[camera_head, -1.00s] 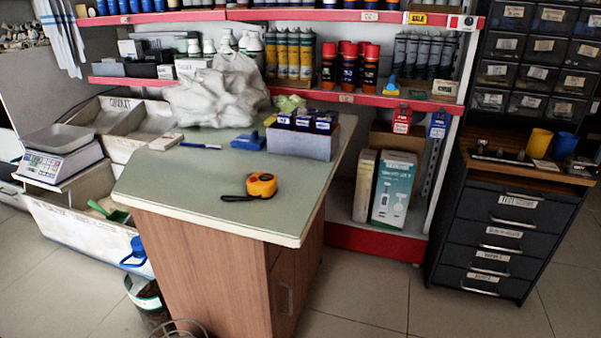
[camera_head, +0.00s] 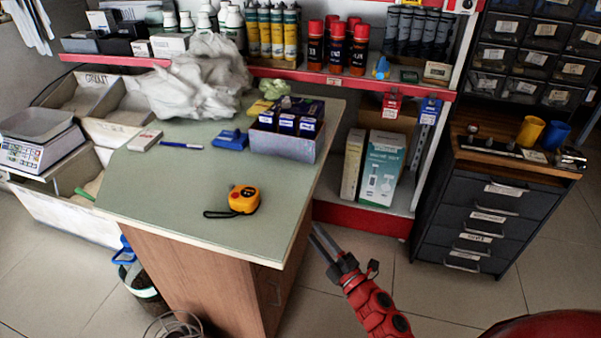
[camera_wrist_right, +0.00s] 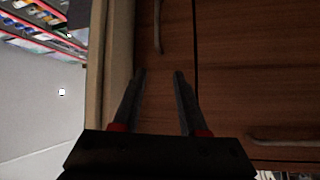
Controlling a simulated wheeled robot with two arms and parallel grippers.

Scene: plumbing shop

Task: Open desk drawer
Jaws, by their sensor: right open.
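The desk (camera_head: 150,185) has a pale green top and wood-brown sides and stands left of centre in the head view. Its right side is seen edge-on there. In the right wrist view, which is turned sideways, the drawer front (camera_wrist_right: 165,110) is a narrow brown panel beside the desktop edge. Its drawer handle (camera_wrist_right: 157,25) is a thin bar near the top of that view. My right gripper (camera_head: 317,232) is open and empty, just right of the desk. In the wrist view, its fingers (camera_wrist_right: 160,73) point at the drawer front, with the handle beyond their tips. My left gripper is not in view.
A door panel (camera_wrist_right: 240,70) with its own handle (camera_wrist_right: 280,139) adjoins the drawer front. A tape measure (camera_head: 243,199) and a box of blue packs (camera_head: 285,140) are on the desktop. A black drawer cabinet (camera_head: 480,215) stands right, with free floor between.

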